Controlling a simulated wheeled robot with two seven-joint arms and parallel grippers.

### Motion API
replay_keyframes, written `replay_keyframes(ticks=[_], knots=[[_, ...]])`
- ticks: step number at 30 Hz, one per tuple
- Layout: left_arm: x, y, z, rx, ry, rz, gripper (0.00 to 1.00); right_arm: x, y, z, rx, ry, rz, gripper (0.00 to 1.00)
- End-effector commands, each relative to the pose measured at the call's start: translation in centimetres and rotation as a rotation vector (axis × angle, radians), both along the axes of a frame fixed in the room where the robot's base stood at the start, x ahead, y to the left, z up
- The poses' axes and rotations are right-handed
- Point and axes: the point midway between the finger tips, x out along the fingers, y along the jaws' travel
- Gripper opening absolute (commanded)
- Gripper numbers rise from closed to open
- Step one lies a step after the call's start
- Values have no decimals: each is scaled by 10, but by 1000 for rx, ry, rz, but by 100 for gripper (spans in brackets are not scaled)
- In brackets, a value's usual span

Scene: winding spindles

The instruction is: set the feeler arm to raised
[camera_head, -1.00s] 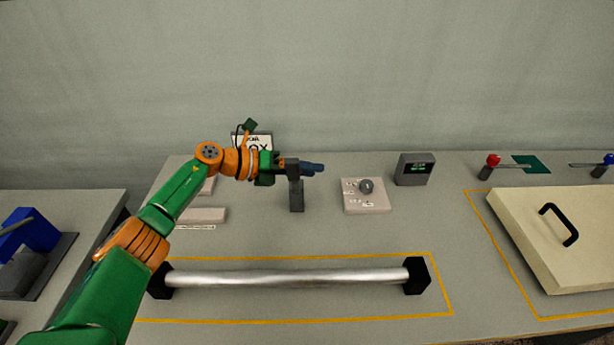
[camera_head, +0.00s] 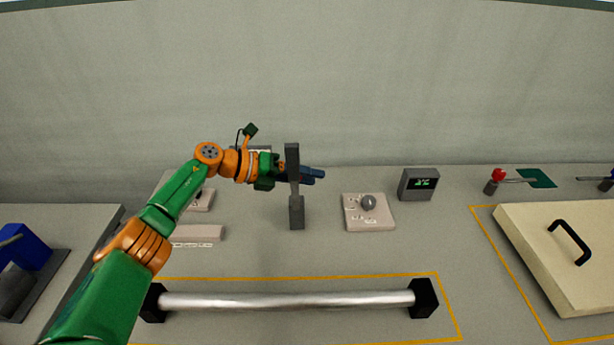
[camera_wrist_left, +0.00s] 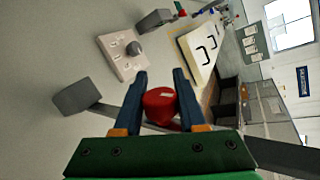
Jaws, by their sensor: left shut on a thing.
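The feeler arm (camera_head: 292,160) is a dark grey bar rising nearly upright from its grey post (camera_head: 297,213) on the table in the head view. My left gripper (camera_head: 312,174) is at the arm, partly hidden behind it, with blue fingertips showing to its right. In the left wrist view, the blue fingers (camera_wrist_left: 160,95) are closed around a red knob (camera_wrist_left: 160,106). A bar passes behind the fingers, with a grey block (camera_wrist_left: 78,97) at its left end. My right gripper is not in view.
A pale plate with a grey knob (camera_head: 368,202) and a small display box (camera_head: 418,184) with green figures stand to the right. A silver roller (camera_head: 285,301) lies in front inside a yellow outline. A cream cover with a black handle (camera_head: 570,243) is at far right.

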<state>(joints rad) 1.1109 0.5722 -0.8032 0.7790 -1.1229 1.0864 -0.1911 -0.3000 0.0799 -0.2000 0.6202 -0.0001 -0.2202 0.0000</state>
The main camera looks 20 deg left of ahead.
Motion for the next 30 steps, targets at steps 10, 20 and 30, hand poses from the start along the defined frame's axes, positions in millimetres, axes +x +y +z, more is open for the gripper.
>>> replay_keyframes(ticks=[10,20,30], knots=[[1,0,1,-1,-4,2,70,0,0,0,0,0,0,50],[-18,37,14,2,-5,6,70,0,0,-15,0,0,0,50],[-31,57,29,0,-2,2,70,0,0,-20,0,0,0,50]])
